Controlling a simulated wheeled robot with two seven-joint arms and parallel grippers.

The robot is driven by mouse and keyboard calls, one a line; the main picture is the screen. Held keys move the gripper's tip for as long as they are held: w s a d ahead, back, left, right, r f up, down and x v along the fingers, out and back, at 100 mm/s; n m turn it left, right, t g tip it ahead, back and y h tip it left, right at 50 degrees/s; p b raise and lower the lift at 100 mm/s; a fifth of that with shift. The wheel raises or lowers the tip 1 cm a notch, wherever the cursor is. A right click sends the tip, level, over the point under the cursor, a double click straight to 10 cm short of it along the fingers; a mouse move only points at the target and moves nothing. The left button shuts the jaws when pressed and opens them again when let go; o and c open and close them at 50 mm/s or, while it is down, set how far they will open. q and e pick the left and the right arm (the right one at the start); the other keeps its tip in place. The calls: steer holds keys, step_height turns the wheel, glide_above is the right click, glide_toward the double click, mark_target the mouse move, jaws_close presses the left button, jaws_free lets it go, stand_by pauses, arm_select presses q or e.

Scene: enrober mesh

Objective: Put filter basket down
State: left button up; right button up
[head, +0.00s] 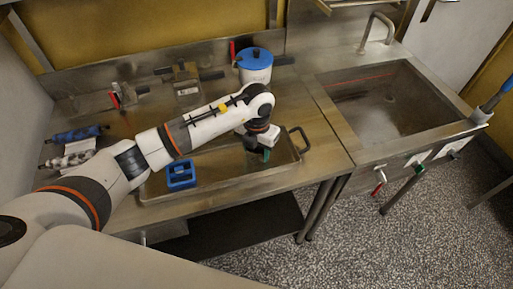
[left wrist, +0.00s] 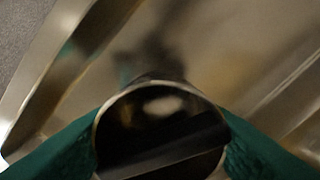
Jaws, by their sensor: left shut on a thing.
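My left gripper (head: 265,154), with green fingertips, is low over the right part of a shallow metal tray (head: 222,166). In the left wrist view its two green fingers are shut on the filter basket (left wrist: 160,112), a round, shiny metal cup with a dark inside. The tray's metal floor (left wrist: 205,45) shows behind the basket. The arm and fingers hide the basket in the head view. I cannot tell whether the basket touches the tray. My right gripper is not in view.
A blue square holder (head: 181,176) stands in the tray's left part. A white pot with a blue lid (head: 255,66) stands behind my arm. Metal fixtures (head: 186,80) line the back, and rolls (head: 76,134) lie at the left. A sink (head: 385,98) is at the right.

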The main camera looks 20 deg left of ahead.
arm_select(q)
steer(key=o, duration=1)
steer(key=shift+f, duration=0.1)
steer(key=shift+r, duration=0.25)
steer(key=shift+w+r, duration=0.1)
steer(key=shift+r, duration=0.2)
step_height(320, 180, up, 11)
steer(key=b, duration=0.3)
steer(key=shift+r, duration=0.1)
